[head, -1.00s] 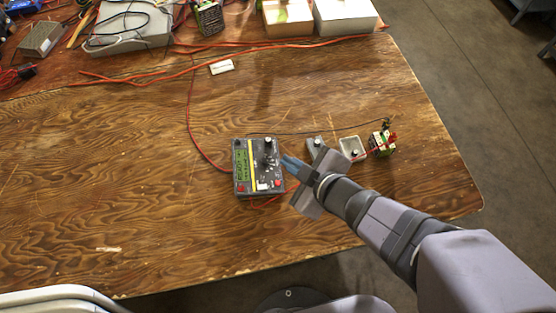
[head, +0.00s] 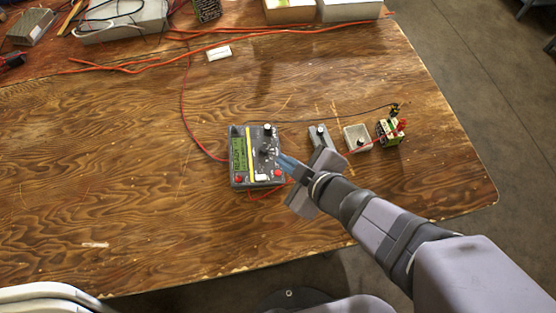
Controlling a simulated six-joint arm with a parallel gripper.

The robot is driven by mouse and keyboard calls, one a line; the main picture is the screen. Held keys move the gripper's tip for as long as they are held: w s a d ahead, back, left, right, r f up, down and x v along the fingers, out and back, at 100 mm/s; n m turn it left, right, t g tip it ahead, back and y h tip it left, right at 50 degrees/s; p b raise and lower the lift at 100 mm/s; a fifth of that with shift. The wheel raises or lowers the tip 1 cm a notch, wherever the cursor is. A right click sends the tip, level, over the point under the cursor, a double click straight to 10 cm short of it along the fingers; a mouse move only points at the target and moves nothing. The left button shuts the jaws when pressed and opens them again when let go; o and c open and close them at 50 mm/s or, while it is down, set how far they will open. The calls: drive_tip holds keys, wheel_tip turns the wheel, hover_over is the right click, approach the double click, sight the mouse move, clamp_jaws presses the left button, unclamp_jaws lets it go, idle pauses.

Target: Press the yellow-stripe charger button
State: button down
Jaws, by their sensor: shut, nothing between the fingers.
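The charger (head: 242,177) is a dark grey box on the wooden table, with a green display (head: 238,153) and a yellow stripe (head: 251,152). Its face has a black knob (head: 267,130), a red button at the lower left (head: 238,180), a red button at the lower right (head: 278,173) and a white button (head: 261,178). My gripper (head: 284,161) is shut and empty, its blue fingertips at the right edge of the charger, above the lower-right red button. I cannot tell whether the tips touch the charger. Part of the charger's right side is hidden.
Small grey boxes (head: 319,137) and (head: 357,138) and a green-and-red part (head: 391,131) stand right of the charger. Red and black cables cross the table (head: 130,215). More equipment (head: 128,25) stands at the back. The table is clear on the left.

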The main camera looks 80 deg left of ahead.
drive_tip(key=shift+s+f+b, duration=0.15)
drive_tip(key=shift+f+b, duration=0.35)
drive_tip(key=shift+f, duration=0.25)
drive_tip(key=shift+s+f+b, duration=0.15)
drive_tip(key=shift+f+b, duration=0.3)
drive_tip(key=shift+f, duration=0.25)
drive_tip(key=shift+f, duration=0.1)
idle(0.9)
drive_tip(key=shift+f+b, duration=0.3)
drive_tip(key=shift+s+f+b, duration=0.15)
drive_tip(key=shift+f+b, duration=0.15)
drive_tip(key=shift+f, duration=0.1)
idle(0.9)
drive_tip(key=shift+r, duration=0.1)
drive_tip(key=shift+r+p, duration=0.7)
drive_tip(key=shift+p, duration=0.2)
drive_tip(key=r+p, duration=0.2)
drive_tip(key=w+r+p, duration=0.1)
drive_tip(key=r+p, duration=0.2)
drive_tip(key=shift+w+p, duration=0.1)
drive_tip(key=shift+p, duration=0.2)
